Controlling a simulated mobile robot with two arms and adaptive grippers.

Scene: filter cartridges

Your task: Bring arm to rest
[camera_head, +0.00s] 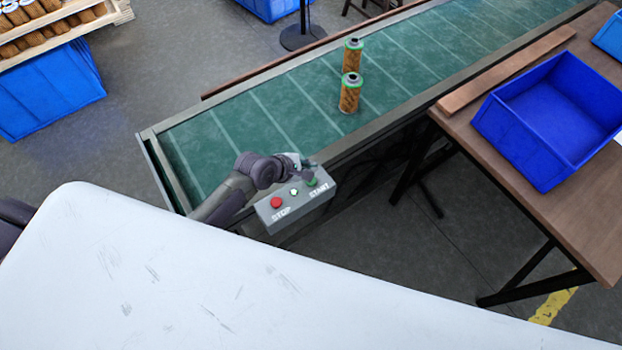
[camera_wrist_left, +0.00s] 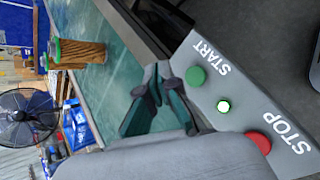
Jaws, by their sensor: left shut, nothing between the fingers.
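My left gripper (camera_head: 308,174) is at the START end of a grey control box (camera_head: 296,208), at the conveyor's near edge. The box has a red STOP button (camera_head: 275,202), a small white light (camera_head: 293,191) and a green START button (camera_head: 313,183). In the left wrist view my left gripper (camera_wrist_left: 157,84) is shut and empty, beside the green START button (camera_wrist_left: 195,77). I cannot tell whether it touches the button. The red STOP button also shows there (camera_wrist_left: 259,142). My right gripper is not in view.
Two orange filter cartridges (camera_head: 349,94) with green rims stand on the green conveyor (camera_head: 240,120). A brown table (camera_head: 590,225) with a blue crate (camera_head: 545,165) stands at the right. A large white surface (camera_head: 200,290) fills the foreground. A pallet of cartridges is at the upper left.

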